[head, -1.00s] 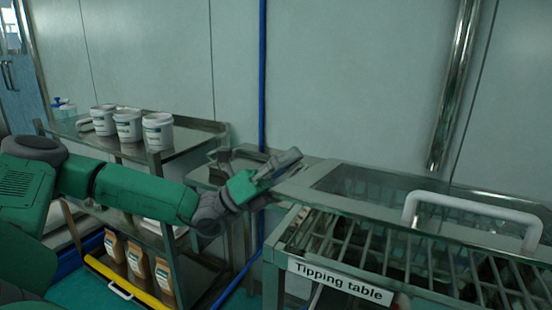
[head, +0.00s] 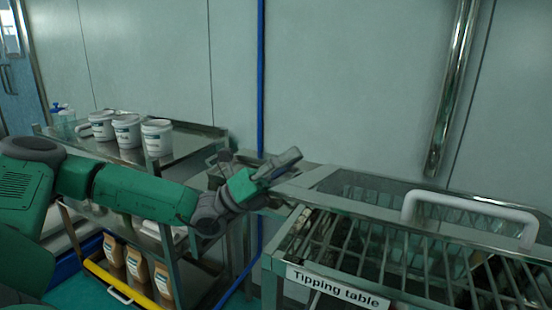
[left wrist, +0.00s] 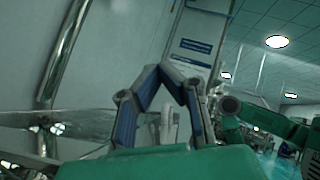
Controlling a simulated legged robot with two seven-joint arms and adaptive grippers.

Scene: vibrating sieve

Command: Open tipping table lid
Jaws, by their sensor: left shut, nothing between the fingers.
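The tipping table (head: 278,262) stands at the right of the head view, with a white label on its front corner. Its lid (head: 330,190) has a metal frame around a see-through panel and lies roughly flat above the barred grate. A white handle (head: 470,204) arches over the lid's front edge at the right. My left gripper (head: 292,160) is shut and empty, beyond the table's left end and well left of the handle. The left gripper's fingertips (left wrist: 160,70) meet in the left wrist view. My right gripper is not in view.
A blue pole (head: 260,80) and a shiny vertical pipe (head: 452,90) run along the wall. The space above the lid is clear.

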